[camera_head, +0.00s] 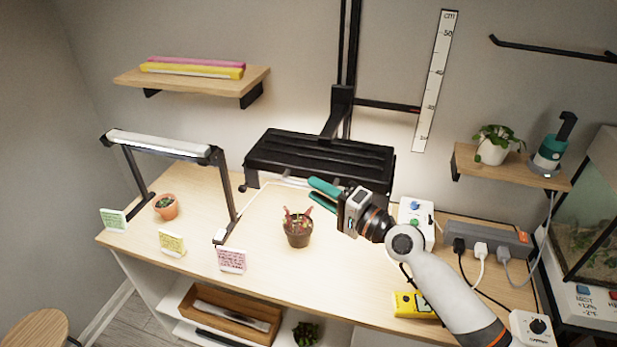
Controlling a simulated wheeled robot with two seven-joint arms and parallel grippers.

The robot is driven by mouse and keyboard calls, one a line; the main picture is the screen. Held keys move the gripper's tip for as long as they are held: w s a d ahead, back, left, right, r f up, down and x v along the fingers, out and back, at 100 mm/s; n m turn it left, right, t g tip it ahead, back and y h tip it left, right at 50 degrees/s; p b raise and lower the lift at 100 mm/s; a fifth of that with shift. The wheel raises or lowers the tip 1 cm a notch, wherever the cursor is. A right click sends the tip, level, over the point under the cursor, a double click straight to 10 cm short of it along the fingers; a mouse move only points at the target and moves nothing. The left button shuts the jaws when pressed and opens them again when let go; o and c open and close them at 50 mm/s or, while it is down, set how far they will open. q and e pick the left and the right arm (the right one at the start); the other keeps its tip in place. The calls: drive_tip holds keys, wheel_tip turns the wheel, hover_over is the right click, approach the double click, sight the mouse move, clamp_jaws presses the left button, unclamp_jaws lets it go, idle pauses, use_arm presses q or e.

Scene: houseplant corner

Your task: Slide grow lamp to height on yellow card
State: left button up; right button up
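The black grow lamp (320,155) hangs level over the table from a carriage (341,105) on a vertical black rail (348,45). A pointer arm (385,104) with a red tip runs from the carriage to the white cm ruler (436,80), meeting it around mid-scale. The exact reading is too small to tell. The yellow card (172,243) stands at the table's front left; its writing is too small to read. My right gripper (312,188) is in front of and below the lamp's front edge, its teal fingers apart and empty. My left gripper is out of view.
A potted reddish plant (298,228) stands below my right gripper. A green card (113,220), a pink card (232,260) and a small white lamp (160,142) are on the left. A power strip (487,238) with cables and a tank (595,210) crowd the right.

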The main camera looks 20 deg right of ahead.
sight(308, 186)
drive_tip(key=shift+x, duration=1.65)
clamp_jaws()
